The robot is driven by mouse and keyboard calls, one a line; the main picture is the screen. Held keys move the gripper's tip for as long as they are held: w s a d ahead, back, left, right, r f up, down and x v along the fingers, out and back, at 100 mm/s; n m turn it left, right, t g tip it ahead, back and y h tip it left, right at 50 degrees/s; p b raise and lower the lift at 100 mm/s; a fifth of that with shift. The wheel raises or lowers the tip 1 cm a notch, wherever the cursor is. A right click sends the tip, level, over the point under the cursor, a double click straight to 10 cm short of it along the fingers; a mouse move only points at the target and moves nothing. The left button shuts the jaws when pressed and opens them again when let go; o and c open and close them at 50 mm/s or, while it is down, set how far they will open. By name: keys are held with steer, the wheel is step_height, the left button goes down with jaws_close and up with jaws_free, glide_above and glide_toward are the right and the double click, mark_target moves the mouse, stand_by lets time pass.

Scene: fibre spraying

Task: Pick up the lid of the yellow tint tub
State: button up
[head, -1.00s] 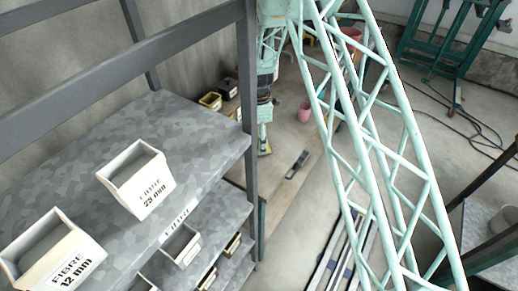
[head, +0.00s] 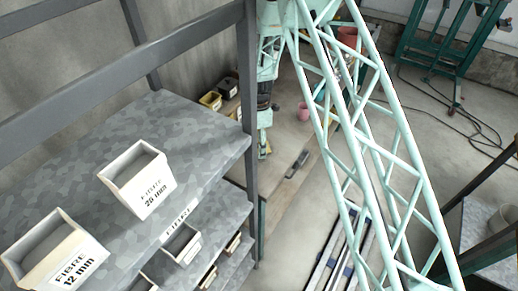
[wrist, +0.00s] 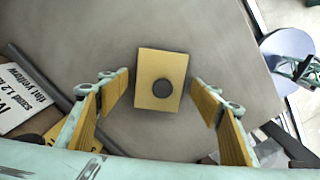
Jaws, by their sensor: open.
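The lid (wrist: 147,66) is a flat yellow square with a dark round knob (wrist: 162,88) at its centre, in the middle of the wrist view. My gripper (wrist: 161,92) is open, with one yellow-padded finger on each side of the lid. The fingers look apart from it, and the gap in height cannot be judged. Whether the lid lies on a tub or on the bench is unclear. In the head view my gripper (head: 264,146) points down over the bench, its fingertips small. A yellow tub (head: 210,100) stands to its left there.
The grey-brown bench (wrist: 215,35) is clear around the lid. A printed "tint yellow" card (wrist: 22,98) and a dark bar (wrist: 38,72) lie at left. A pink cup (head: 303,112) and a dark tool (head: 297,163) are right of my gripper. A shelf post (head: 250,150) stands close left.

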steer(key=c, duration=1)
steer(key=shift+o, duration=0.2)
steer(key=shift+r, duration=0.1)
steer(key=shift+r+b, duration=0.5)
steer(key=shift+r, duration=1.05)
steer(key=shift+s+r, duration=0.1)
steer(key=shift+s, duration=0.1)
steer(key=s+d+b, duration=0.1)
steer(key=s, duration=0.4)
steer(key=s+d+r+b, duration=0.1)
steer(key=s, duration=0.4)
steer(key=s+d, duration=0.1)
steer(key=s, duration=0.4)
steer(key=shift+s+d+r+b, duration=0.1)
steer(key=shift+d+r+b, duration=0.15)
steer(key=shift+d+b, duration=0.15)
